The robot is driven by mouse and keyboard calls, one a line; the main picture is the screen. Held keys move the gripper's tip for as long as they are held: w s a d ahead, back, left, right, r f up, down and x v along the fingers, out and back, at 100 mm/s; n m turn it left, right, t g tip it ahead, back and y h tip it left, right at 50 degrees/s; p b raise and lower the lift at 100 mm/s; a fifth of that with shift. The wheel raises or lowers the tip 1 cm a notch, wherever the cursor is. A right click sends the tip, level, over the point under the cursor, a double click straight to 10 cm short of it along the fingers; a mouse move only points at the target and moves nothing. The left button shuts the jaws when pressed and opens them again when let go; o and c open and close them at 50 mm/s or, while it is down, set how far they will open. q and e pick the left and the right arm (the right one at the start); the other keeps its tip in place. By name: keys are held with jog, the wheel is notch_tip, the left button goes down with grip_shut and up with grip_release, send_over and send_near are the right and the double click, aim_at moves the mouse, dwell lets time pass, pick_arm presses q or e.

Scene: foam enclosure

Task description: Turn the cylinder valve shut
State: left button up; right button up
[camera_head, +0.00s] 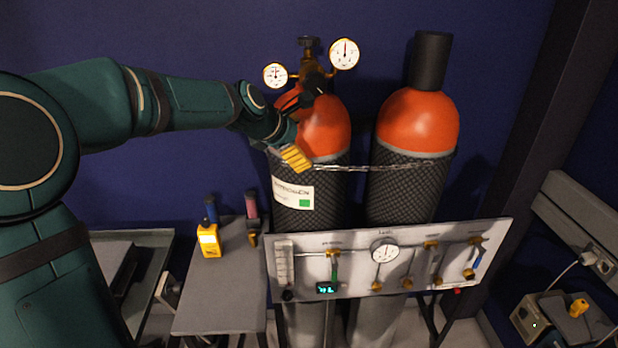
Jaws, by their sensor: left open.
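The left orange-topped gas cylinder (327,135) stands upright with a brass valve and regulator (311,70) on top. A dark knob (309,43) sits above the brass body, between two white round gauges. My left gripper (305,122) is open in front of this cylinder's orange shoulder, below the knob and apart from it. One dark finger reaches up near the brass fitting and partly covers it. A yellow-padded part of the gripper points down by the chain. Whether the fingers touch the cylinder is unclear. My right gripper is not in view.
A second orange-topped cylinder (417,125) with a dark cap stands to the right. A chain (385,167) crosses both. A gauge panel (345,262) stands in front, lower down. A grey side table (220,290) holds a yellow meter (208,240) and small tools.

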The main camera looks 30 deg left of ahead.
pick_arm(q)
notch_tip(320, 180, down, 8)
jog(key=d+m+g, duration=0.1)
jog(key=d+m, duration=0.1)
jog(key=shift+d+r+m, duration=0.15)
jog(key=shift+d+m, duration=0.25)
